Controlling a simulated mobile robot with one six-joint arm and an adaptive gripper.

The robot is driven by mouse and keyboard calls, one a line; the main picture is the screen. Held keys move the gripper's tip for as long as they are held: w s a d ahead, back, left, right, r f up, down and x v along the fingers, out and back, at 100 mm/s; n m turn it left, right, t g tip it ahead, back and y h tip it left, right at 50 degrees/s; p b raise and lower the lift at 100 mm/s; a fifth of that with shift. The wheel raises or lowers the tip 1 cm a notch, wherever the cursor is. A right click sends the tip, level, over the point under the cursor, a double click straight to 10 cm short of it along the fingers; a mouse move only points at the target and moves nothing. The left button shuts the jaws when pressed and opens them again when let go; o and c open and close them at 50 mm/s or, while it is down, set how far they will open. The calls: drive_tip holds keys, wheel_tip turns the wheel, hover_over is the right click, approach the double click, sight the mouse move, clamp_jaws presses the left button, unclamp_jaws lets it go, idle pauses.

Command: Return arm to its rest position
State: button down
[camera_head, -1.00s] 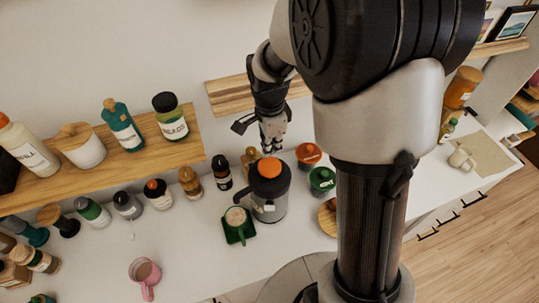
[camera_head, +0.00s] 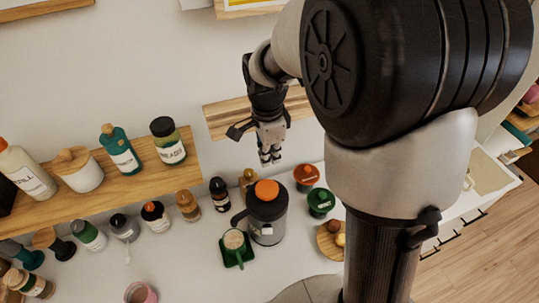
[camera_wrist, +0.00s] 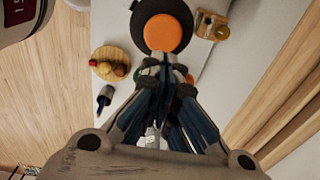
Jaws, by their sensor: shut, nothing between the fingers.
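My gripper (camera_head: 270,160) is shut and empty. In the head view it points down, in front of the wall and above the far part of the counter. A dark jug with an orange lid (camera_head: 267,205) stands on the counter below it, slightly apart from the fingertips in the picture. In the wrist view, my gripper (camera_wrist: 165,68) reaches up from the bottom edge, its fingertips overlapping the lower edge of the jug's top (camera_wrist: 165,30). My arm's large dark and grey links cover the right middle of the head view and hide part of the counter.
A wooden wall shelf (camera_head: 90,190) with bottles and jars is at left. A shorter shelf (camera_head: 225,115) is behind my gripper.

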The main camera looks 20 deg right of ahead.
drive_tip(key=s+a+f+n+t+b, duration=0.1)
drive_tip(key=s+n+t+b, duration=0.1)
drive_tip(key=s+n+b, duration=0.4)
drive_tip(key=s+a+f+n+t+b, duration=0.1)
drive_tip(key=s+n+t+b, duration=0.1)
drive_tip(key=s+n+b, duration=0.5)
drive_tip(key=s+n, duration=0.5)
drive_tip(key=s, duration=0.3)
drive_tip(key=shift+a+f, duration=0.35)
drive_tip(key=shift+a, duration=0.05)
drive_tip(key=c, duration=2.4)
unclamp_jaws()
